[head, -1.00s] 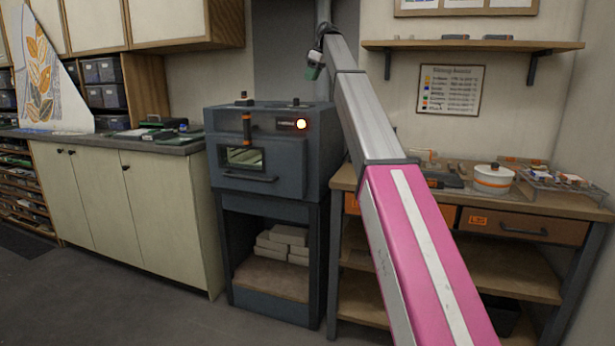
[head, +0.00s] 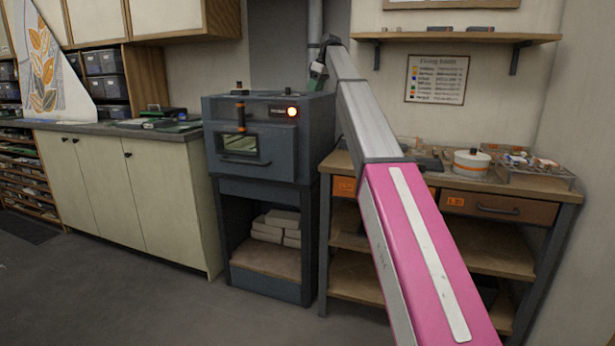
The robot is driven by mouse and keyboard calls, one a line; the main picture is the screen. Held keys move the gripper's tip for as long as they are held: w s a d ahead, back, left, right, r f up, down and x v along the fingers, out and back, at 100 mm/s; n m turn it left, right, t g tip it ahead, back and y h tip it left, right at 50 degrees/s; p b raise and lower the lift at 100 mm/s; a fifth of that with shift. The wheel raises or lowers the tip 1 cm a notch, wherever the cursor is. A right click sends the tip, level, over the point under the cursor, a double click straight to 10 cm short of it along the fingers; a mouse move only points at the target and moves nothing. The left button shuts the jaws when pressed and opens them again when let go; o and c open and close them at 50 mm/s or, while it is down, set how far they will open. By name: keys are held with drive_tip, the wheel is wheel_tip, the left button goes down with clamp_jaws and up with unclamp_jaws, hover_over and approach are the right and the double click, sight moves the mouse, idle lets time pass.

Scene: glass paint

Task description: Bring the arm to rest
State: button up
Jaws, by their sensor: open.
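My arm (head: 415,240), pink and white near the camera and grey further out, reaches forward and up across the head view. Its far end bends down by the flue pipe, above the right side of the kiln. My gripper (head: 317,78) shows there as a small dark shape with a bit of green. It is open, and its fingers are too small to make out. I see nothing held in it. It appears apart from the kiln top, though the depth is hard to judge.
A dark kiln (head: 258,178) with a lit lamp stands ahead, bricks (head: 276,228) beneath it. A wooden workbench (head: 480,185) with a white pot (head: 471,163) is at right, under a shelf (head: 455,37). Cabinets (head: 150,195) stand left. The floor (head: 130,300) at front left is clear.

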drive_tip(key=s+d+f+m+h, duration=0.1)
drive_tip(key=s+d+f+m, duration=0.3)
drive_tip(key=f, duration=0.9)
drive_tip(key=s+d+f, duration=0.1)
drive_tip(key=s+f, duration=0.5)
drive_tip(key=f, duration=0.7)
drive_tip(key=s+d+f+m+h, duration=0.1)
drive_tip(key=s+d+f+m, duration=0.3)
drive_tip(key=f, duration=1)
drive_tip(key=s+d+f+m+h, duration=0.1)
drive_tip(key=s+d+f+m, duration=0.1)
drive_tip(key=s+f, duration=1.1)
drive_tip(key=s+d+f+m+g+h, duration=0.1)
drive_tip(key=s+d+f, duration=0.3)
drive_tip(key=s+f, duration=0.9)
drive_tip(key=s+m, duration=0.1)
drive_tip(key=s, duration=0.7)
drive_tip(key=shift+d+m+g, duration=0.3)
drive_tip(key=shift+d+m, duration=0.1)
